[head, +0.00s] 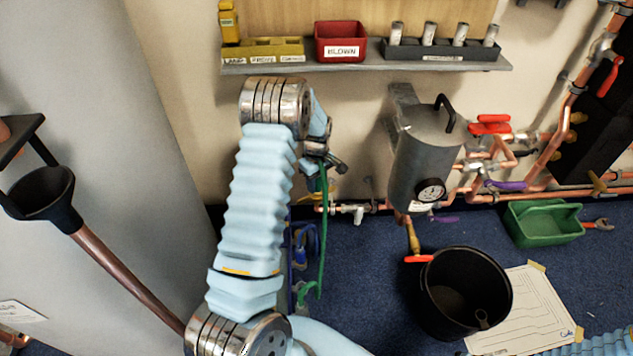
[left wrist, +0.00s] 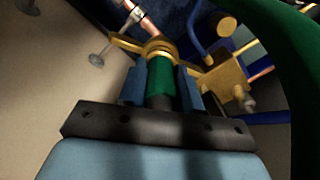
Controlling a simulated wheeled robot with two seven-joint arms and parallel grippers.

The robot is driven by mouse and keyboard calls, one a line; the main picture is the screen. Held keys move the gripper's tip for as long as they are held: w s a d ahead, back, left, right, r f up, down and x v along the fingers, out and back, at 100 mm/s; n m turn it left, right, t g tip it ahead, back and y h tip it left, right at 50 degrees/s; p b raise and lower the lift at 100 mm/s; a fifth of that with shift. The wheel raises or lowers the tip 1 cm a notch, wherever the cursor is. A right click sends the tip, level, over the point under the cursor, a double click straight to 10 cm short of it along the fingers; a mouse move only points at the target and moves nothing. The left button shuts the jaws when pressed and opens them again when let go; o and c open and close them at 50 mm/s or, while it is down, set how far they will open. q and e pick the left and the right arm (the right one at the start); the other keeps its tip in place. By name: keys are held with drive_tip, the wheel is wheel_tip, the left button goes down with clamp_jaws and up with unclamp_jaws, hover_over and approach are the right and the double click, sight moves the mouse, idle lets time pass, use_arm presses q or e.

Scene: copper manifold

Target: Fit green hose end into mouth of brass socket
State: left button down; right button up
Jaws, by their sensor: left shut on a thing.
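My left gripper (head: 317,180) is shut on the green hose end, small and partly hidden by my arm in the head view. In the left wrist view the green hose end (left wrist: 160,80) sits between the two blue fingers of the gripper (left wrist: 160,92). A brass socket (left wrist: 158,48) lies straight ahead of the hose end, and its ring meets the hose tip in the picture. I cannot tell whether the tip is inside the mouth or only against it. The green hose (head: 323,235) hangs down below the gripper. My right gripper is out of view.
Copper pipes (head: 590,192) run along the wall, with a grey cylinder (head: 420,160) and gauge to the right. Another brass fitting (left wrist: 222,80) and a blue hose (left wrist: 197,40) are close by the fingers. A black bucket (head: 440,318) stands on the blue floor.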

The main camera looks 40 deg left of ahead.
use_arm(q)
drive_tip(key=shift+f, duration=0.4)
drive_tip(key=c, duration=0.7)
unclamp_jaws()
drive_tip(key=shift+r, duration=0.2)
wheel_tip(320, 180, up, 7)
drive_tip(key=shift+r, duration=0.1)
